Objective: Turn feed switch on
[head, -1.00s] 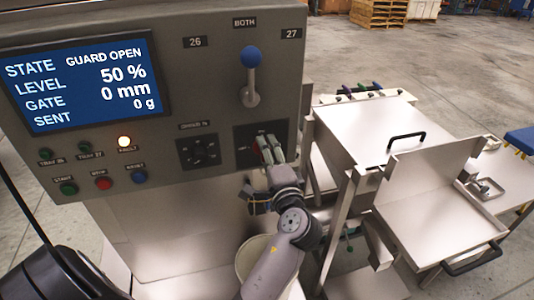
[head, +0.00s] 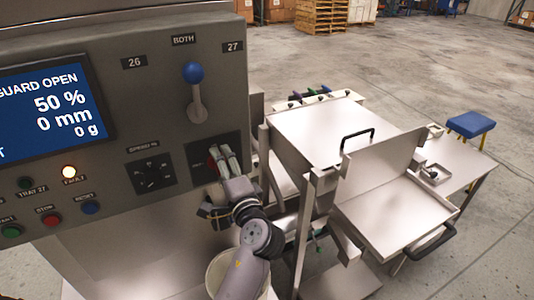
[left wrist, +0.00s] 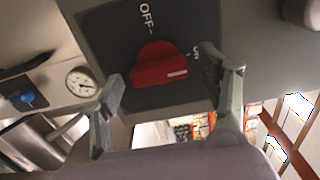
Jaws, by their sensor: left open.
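The feed switch is a red rotary knob (left wrist: 160,65) on a dark plate (left wrist: 110,30) in the left wrist view. OFF is printed above it and a partly covered ON to its right. The knob's white mark lies on its right side, towards the ON side. My left gripper (left wrist: 165,90) is open, with one finger to each side of the knob; I cannot tell whether either touches it. In the head view the left gripper (head: 224,160) is at the plate (head: 200,152) and partly hides the knob (head: 212,162). My right gripper is in neither view.
The panel carries a screen (head: 50,105) reading GUARD OPEN, a blue-knobbed lever (head: 194,85), a speed dial (head: 153,174) and several buttons. A lit lamp (head: 68,171) marks FAULT. Steel weigher trays (head: 395,225) stand to the right. A blue stool (head: 470,124) is beyond.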

